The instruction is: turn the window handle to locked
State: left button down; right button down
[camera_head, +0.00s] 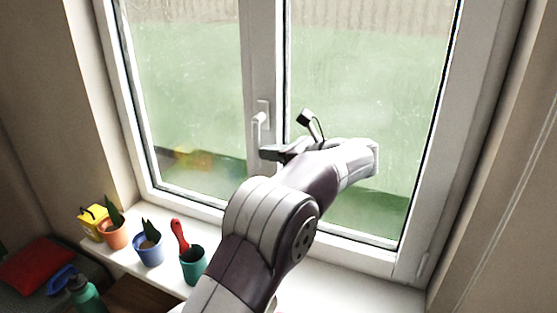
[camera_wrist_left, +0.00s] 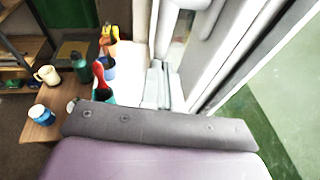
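The white window handle (camera_head: 260,119) is on the middle post of the window in the head view. Its lever appears to point down from the backplate. My left gripper (camera_head: 268,153) is just below the handle, at the post, with its dark tip towards it. I cannot tell whether it touches the lever. The gap between its fingers is not clear. In the left wrist view, a rounded white piece (camera_wrist_left: 190,4) at the top edge may be the handle, but it is cut off. My right gripper is not in view.
A bottle (camera_head: 84,294) stands lower left. The glass right of the post is clear.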

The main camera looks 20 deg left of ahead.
pick_arm(q)
jog(key=shift+a+r, duration=0.1)
jog(key=shift+a, duration=0.05)
jog(key=b+v, duration=0.2)
jog(key=v, duration=1)
jog(key=shift+d, duration=0.45)
